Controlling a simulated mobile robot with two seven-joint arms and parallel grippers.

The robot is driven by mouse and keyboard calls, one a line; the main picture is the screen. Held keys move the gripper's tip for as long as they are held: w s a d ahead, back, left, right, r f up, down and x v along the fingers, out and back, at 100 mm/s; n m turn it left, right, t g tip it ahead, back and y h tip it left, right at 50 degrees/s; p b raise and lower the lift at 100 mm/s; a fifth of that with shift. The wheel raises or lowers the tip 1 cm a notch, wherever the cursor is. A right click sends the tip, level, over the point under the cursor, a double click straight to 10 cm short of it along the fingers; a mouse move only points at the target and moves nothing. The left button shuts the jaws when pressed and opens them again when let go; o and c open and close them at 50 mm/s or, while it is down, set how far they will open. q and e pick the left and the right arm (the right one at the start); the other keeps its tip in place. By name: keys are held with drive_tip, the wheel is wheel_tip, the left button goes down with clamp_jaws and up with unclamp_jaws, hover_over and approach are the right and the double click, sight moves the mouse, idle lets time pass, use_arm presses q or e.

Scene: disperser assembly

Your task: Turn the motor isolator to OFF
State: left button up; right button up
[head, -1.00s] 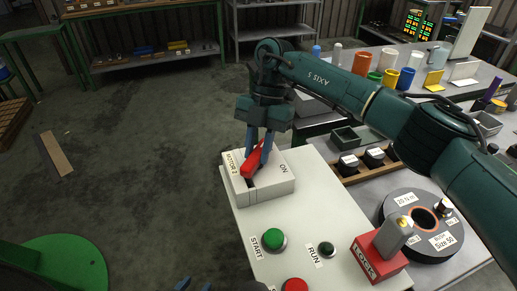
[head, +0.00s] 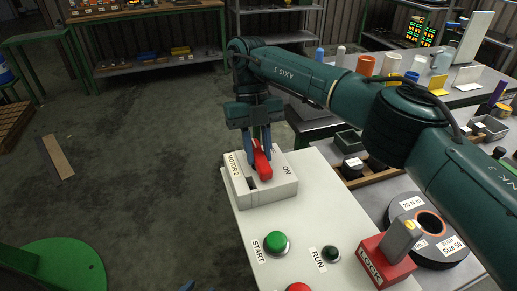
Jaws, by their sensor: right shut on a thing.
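The motor isolator is a pale box (head: 270,192) marked "MOTOR 2" on its left and "ON" on its right, at the far end of the light panel (head: 290,222). Its red handle (head: 263,163) stands on top, with its near end slightly right of its far end, between the two labels. My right gripper (head: 262,150) reaches down from above and is shut on the red handle. An OFF mark cannot be made out. Blue tips at the bottom edge look like my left gripper (head: 188,286); the rest is out of frame.
A green START button (head: 276,243), a dark green RUN lamp (head: 331,253) and a red button (head: 298,287) are on the panel's near part. A red lock block (head: 384,266) stands at its right. A bench (head: 455,100) with cups lies beyond my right arm.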

use_arm(q)
drive_tip(key=shift+r, duration=0.1)
use_arm(e)
drive_tip(key=shift+n, duration=0.3)
drive_tip(key=o, duration=1)
drive_tip(key=shift+r, duration=0.1)
